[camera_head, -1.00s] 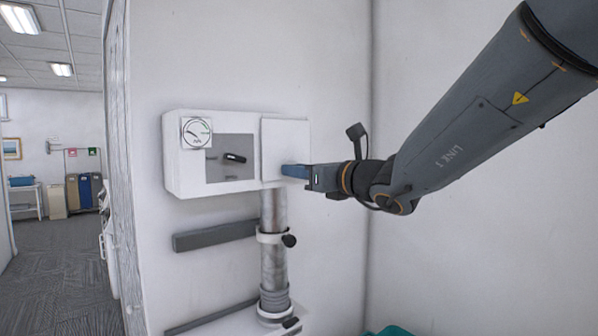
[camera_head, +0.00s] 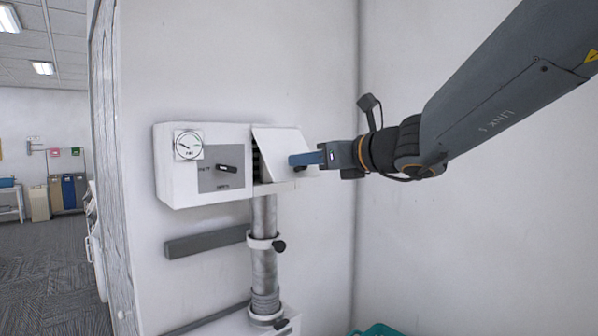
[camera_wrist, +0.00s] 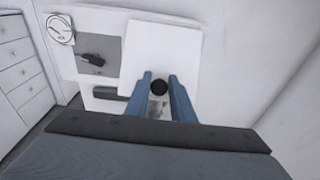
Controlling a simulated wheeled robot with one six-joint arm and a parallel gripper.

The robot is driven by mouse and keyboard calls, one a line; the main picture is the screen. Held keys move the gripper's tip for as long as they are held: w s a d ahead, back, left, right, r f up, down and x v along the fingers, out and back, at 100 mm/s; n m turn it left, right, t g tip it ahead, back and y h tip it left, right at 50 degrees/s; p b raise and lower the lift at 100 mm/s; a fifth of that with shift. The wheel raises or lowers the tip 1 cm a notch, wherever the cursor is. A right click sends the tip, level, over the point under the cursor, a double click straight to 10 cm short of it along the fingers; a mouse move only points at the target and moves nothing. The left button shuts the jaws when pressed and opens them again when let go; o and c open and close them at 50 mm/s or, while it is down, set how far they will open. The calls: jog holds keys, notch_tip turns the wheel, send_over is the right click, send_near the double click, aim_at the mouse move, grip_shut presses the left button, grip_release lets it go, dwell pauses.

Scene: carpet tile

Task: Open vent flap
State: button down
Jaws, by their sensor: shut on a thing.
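The white vent flap (camera_head: 278,143) is on the right part of a white wall box (camera_head: 172,185). It is tilted outward at its lower edge, and a dark slatted opening (camera_head: 256,160) shows along its left side. My gripper (camera_head: 296,160), with blue fingers, is at the flap's lower part. In the wrist view the flap (camera_wrist: 160,50) fills the upper middle, and a round black knob (camera_wrist: 159,87) sits between the fingertips of my gripper (camera_wrist: 159,80). My gripper is shut on this knob.
A gauge (camera_head: 188,145) and a black handle on a grey panel (camera_head: 208,180) are left of the flap. A metal pipe (camera_head: 264,215) with a black clamp knob runs down below the box. A grey rail (camera_head: 205,241) is on the wall. A teal object (camera_head: 380,329) is low at right.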

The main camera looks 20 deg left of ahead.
jog(key=r, duration=0.1)
jog(key=r+p, duration=0.1)
jog(key=r, duration=0.1)
jog(key=shift+s+d, duration=0.2)
jog(key=shift+d, duration=0.15)
jog(key=c, duration=2.4)
grip_release()
jog(key=shift+r+p, duration=0.1)
jog(key=shift+p, duration=0.2)
jog(key=shift+c, duration=0.2)
jog(key=o, duration=0.9)
jog(key=shift+f, duration=0.3)
jog(key=shift+b+v, duration=1.3)
jog(key=shift+v, duration=2.65)
jog(key=shift+f, duration=0.1)
